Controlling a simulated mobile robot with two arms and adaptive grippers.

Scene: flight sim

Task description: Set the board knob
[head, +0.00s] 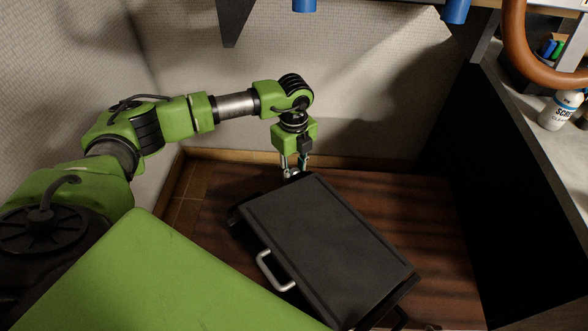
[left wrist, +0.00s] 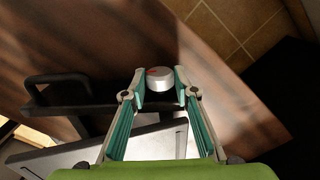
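A small silver-white knob (left wrist: 158,80) with a reddish mark on its top shows in the left wrist view, at the far edge of the dark board. My left gripper (left wrist: 159,88) has its fingers apart, one on each side of the knob; a thin gap seems to show, and I cannot tell whether they touch it. In the head view my left gripper (head: 294,168) points down at the far corner of the black board (head: 322,245), where the knob is mostly hidden. The board has a metal handle (head: 274,271) on its left side. My right gripper is not in view.
The board lies on a dark striped wooden surface (head: 435,235), clear to its right. A pale wall (head: 350,100) stands close behind my left arm. A black panel (head: 490,190) and a counter with a white bottle (head: 561,108) are on the right.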

